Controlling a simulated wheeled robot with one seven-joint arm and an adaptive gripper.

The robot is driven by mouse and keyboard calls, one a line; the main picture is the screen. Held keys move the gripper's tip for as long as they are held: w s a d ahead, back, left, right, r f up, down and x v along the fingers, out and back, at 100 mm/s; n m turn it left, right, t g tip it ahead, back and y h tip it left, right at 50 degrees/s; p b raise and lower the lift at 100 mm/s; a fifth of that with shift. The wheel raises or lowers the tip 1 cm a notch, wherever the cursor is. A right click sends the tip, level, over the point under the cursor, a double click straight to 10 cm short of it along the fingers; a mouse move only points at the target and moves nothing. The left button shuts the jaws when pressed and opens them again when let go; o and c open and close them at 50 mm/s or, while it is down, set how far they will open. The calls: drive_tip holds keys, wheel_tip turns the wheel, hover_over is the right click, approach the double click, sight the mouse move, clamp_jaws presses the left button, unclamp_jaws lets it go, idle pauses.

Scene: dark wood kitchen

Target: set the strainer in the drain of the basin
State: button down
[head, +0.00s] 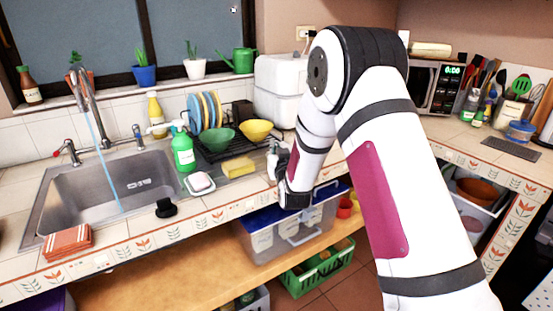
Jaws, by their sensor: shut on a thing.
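The steel basin (75,192) is at the left, with water running into it from the tap (88,95). Its drain is not clear to see. My gripper (276,163) is at the front edge of the counter, right of the yellow sponge, partly hidden by my wrist. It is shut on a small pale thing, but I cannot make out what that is. A black round piece with a raised knob (166,208) lies on the counter at the right front of the basin. I cannot tell whether it is a strainer or a plug.
Between basin and gripper stand a green soap bottle (183,153), a soap dish (199,184), a sponge (239,168) and a dish rack (226,143) with plates and bowls. A folded orange cloth (67,242) lies at the basin's front left. Bins stand below the counter.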

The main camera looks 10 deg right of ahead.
drive_tip(key=shift+f, duration=1.7)
drive_tip(key=shift+f, duration=0.1)
drive_tip(key=shift+f, duration=0.1)
drive_tip(key=c, duration=1.7)
unclamp_jaws()
drive_tip(key=shift+r, duration=0.3)
drive_tip(key=s, duration=0.8)
drive_tip(key=s+a, duration=0.1)
drive_tip(key=s, duration=0.3)
